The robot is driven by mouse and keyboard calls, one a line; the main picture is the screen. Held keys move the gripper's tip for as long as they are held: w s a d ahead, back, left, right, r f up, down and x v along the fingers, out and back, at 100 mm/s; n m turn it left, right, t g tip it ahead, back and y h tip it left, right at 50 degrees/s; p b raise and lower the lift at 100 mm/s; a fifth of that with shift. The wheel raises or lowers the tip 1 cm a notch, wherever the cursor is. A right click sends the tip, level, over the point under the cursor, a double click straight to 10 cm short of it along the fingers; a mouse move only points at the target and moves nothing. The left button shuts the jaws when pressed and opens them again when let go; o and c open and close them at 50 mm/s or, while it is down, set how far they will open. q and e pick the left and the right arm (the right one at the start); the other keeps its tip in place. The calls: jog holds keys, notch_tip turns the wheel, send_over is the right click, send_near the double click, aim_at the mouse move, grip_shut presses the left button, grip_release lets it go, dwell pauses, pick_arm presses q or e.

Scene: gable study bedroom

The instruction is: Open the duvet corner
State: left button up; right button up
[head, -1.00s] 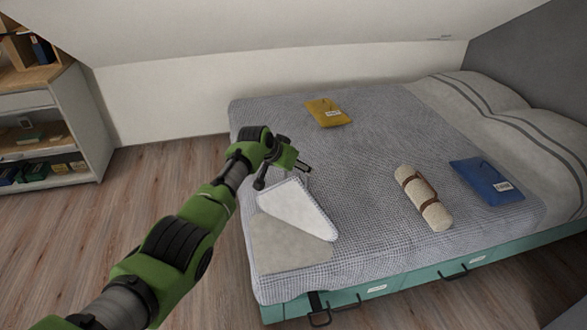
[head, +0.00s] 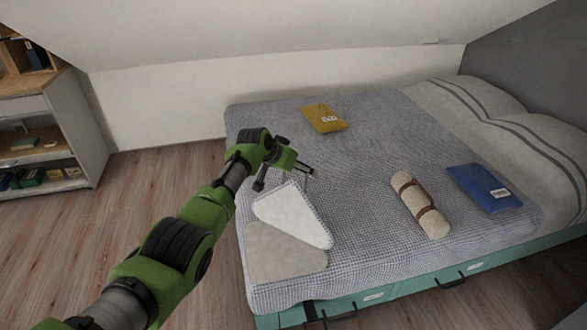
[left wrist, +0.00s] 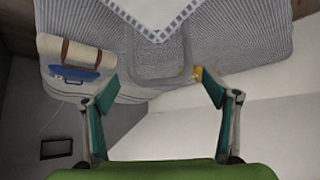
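The grey checked duvet (head: 372,130) covers the bed. Its near-left corner is folded back, showing a white triangular underside (head: 290,218) with a checked edge. A plain grey-beige patch (head: 280,255) of the bed lies bare beside the fold. The folded corner also shows at the top of the left wrist view (left wrist: 150,12). My left gripper (head: 308,170) is above the duvet, just beyond the fold's far tip, and looks clear of the cloth. In the left wrist view its fingers (left wrist: 153,80) are apart with nothing between them. My right gripper is not in view.
A mustard pouch (head: 324,119), a strapped cream roll (head: 420,204) and a blue pouch (head: 483,187) lie on the duvet. Pillows (head: 470,105) are at the right. A shelf unit (head: 50,130) stands left. The sloped ceiling (head: 270,35) hangs low behind. The floor (head: 150,190) left of the bed is clear.

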pick_arm(q)
jog(key=shift+a+f, duration=0.1)
jog(key=shift+f, duration=0.15)
jog(key=v, duration=1.2)
dwell(0.3)
